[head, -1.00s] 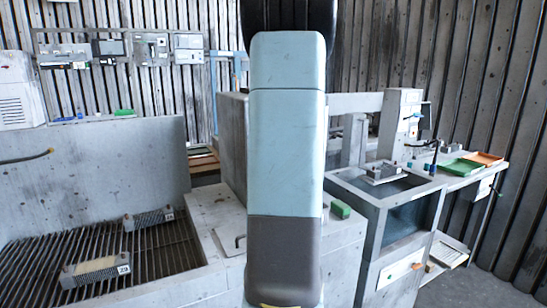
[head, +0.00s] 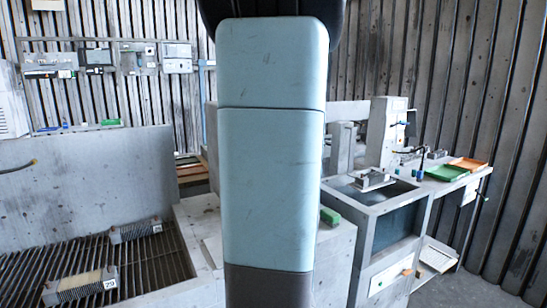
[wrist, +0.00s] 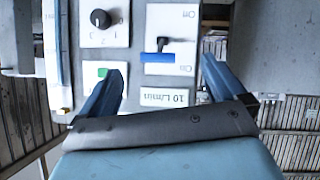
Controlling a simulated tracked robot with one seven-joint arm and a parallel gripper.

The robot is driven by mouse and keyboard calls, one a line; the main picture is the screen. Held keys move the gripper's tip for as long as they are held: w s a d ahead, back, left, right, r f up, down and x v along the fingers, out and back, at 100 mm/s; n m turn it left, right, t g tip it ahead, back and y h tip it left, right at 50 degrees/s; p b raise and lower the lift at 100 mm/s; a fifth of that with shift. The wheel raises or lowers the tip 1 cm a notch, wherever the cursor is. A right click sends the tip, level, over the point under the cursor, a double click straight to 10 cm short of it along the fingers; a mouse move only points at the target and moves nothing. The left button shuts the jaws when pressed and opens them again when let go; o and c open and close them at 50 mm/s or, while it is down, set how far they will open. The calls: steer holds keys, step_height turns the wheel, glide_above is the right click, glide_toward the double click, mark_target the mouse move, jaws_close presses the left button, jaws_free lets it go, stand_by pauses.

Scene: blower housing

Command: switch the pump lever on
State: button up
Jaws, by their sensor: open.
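In the wrist view my gripper (wrist: 163,70) is open, its two blue-grey fingers spread in front of a control panel seen upside down. Between and beyond the fingertips is a white plate (wrist: 155,14) with a black pivot and a lever with a blue bar (wrist: 156,58). The bar lies sideways across the plate, between two small labels that are too blurred to read surely. The fingers appear on either side of the lever, apart from it. Nothing is held. In the head view my arm fills the middle and hides the gripper; I cannot make out the lever there.
Beside the lever plate sit a black rotary knob (wrist: 100,18), a green button (wrist: 102,72) and a "10 L/min" label (wrist: 166,98). In the head view, a grated basin (head: 150,262) is left, a tank (head: 392,230) right, and trays (head: 445,173) farther right.

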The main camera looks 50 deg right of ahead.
steer(key=shift+v, duration=1.2)
steer(key=w+a+r+m+h, duration=0.1)
steer(key=a+r+h, duration=0.35)
steer(key=a, duration=0.75)
steer(key=s+a+f+n+g+y, duration=0.1)
steer(key=s+a+y, duration=0.3)
steer(key=a, duration=0.9)
steer(key=s+a+f+n+g+y, duration=0.2)
steer(key=s+a+f+g+y, duration=0.2)
steer(key=s+a, duration=0.5)
steer(key=a+y, duration=0.1)
steer(key=a, duration=0.4)
steer(key=shift+s+f, duration=0.35)
steer(key=shift+s, duration=0.05)
